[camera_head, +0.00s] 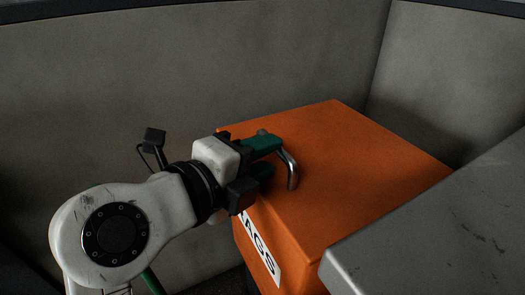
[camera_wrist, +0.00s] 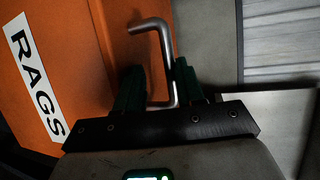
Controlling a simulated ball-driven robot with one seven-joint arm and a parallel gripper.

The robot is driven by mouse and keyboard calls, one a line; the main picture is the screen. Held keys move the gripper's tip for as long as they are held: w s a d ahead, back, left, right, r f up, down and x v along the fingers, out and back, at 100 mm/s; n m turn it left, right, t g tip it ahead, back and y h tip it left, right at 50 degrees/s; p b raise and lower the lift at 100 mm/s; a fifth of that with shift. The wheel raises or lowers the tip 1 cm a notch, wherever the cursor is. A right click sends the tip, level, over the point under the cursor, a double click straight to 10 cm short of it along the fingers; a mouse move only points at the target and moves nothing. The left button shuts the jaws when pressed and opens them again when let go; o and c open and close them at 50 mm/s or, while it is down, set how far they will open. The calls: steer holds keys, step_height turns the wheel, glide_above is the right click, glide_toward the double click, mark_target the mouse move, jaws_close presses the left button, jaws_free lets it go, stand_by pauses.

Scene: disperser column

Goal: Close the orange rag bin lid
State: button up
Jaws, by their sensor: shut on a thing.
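The orange rag bin (camera_head: 281,228) stands below and right of my arm in the head view, with a white RAGS label on its front. Its orange lid (camera_head: 355,150) looks flat across the top, and I see no gap beneath it. A bent silver handle (camera_head: 292,172) sticks up near the lid's left front edge. My gripper (camera_head: 270,158) reaches in from the left with green fingers at the handle. In the wrist view, my gripper (camera_wrist: 158,88) has the silver handle (camera_wrist: 166,50) between its fingers, shut on it. The RAGS label (camera_wrist: 35,80) shows at left.
A grey metal worktop (camera_head: 440,235) stands close to the bin's right side, with its corner near the bin's front. Grey wall panels (camera_head: 200,80) stand behind and to the right. Open space above the bin is clear.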

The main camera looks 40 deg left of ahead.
steer(key=shift+o, duration=1.4)
steer(key=shift+a+f, duration=0.1)
steer(key=shift+f, duration=0.3)
steer(key=p+v, duration=0.3)
steer(key=v, duration=0.8)
steer(key=shift+r, duration=0.4)
steer(key=shift+w, duration=0.1)
